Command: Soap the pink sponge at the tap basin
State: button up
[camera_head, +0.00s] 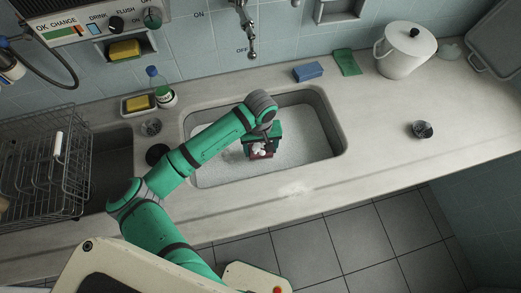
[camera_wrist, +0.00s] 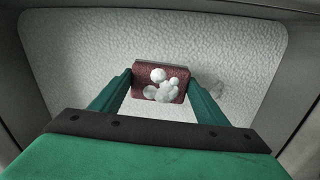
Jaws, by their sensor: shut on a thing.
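A dark pinkish-red sponge (camera_wrist: 143,72) is held between the two green fingers of my gripper (camera_wrist: 160,84) in the wrist view. White foam blobs sit on its upper face. In the head view the sponge (camera_head: 262,156) shows just below my gripper (camera_head: 262,150), inside the basin (camera_head: 320,145). The basin floor is pale and textured. I cannot tell whether the sponge touches it. The tap (camera_head: 252,52) is on the wall behind the basin.
A blue sponge (camera_head: 308,72), green cloth (camera_head: 347,62) and white pot (camera_head: 403,50) stand behind right. A wire rack (camera_head: 40,165) is at left. The right counter is mostly clear.

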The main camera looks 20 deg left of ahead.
notch_tip(320, 180, up, 10)
dwell(1.5)
jog(key=shift+r, duration=0.2)
notch_tip(320, 180, up, 5)
jog(key=shift+f, duration=0.1)
dwell(0.8)
